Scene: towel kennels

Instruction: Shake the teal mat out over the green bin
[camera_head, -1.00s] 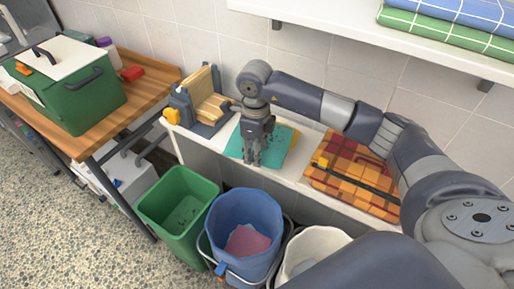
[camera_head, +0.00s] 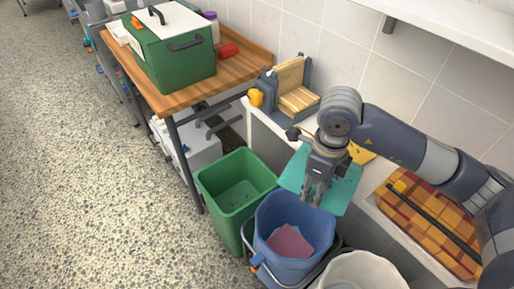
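The teal mat (camera_head: 343,187) hangs from my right gripper (camera_head: 314,194), which is shut on it; the fingers hide its middle. The mat is off the ledge, near the back rim of the blue bucket and to the right of the green bin. The green bin (camera_head: 227,198) stands open on the floor, left of the blue bucket, with a few dark marks inside. My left gripper is not in view.
The blue bucket (camera_head: 268,225) holds a pink cloth (camera_head: 290,243); a white bucket (camera_head: 362,272) stands right of it. A wooden table (camera_head: 165,100) carries a green box (camera_head: 178,62). A plaid blanket (camera_head: 425,224) and a yellow cloth (camera_head: 361,154) lie on the ledge.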

